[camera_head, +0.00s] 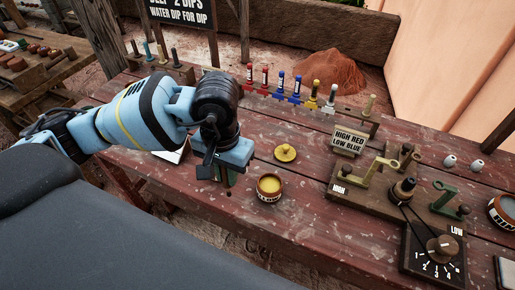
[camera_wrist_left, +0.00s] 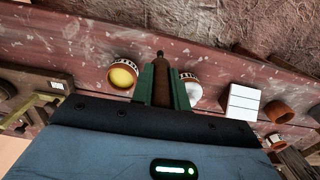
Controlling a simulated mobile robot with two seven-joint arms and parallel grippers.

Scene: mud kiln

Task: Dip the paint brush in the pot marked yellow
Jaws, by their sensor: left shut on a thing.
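My left gripper (camera_head: 224,178) is over the front of the table, just left of the yellow pot (camera_head: 269,187) in the head view. In the left wrist view its green fingers (camera_wrist_left: 162,88) are shut on a brown, rounded-ended thing, seemingly the paint brush (camera_wrist_left: 160,72). Its bristles cannot be made out. The open pot holds yellow paint and has a dark-lettered label, too small to read; it also shows left of the fingers in the left wrist view (camera_wrist_left: 123,75). The brush is beside the pot, not over its mouth. My right gripper is not in view.
A yellow lid (camera_head: 286,154) lies behind the pot.

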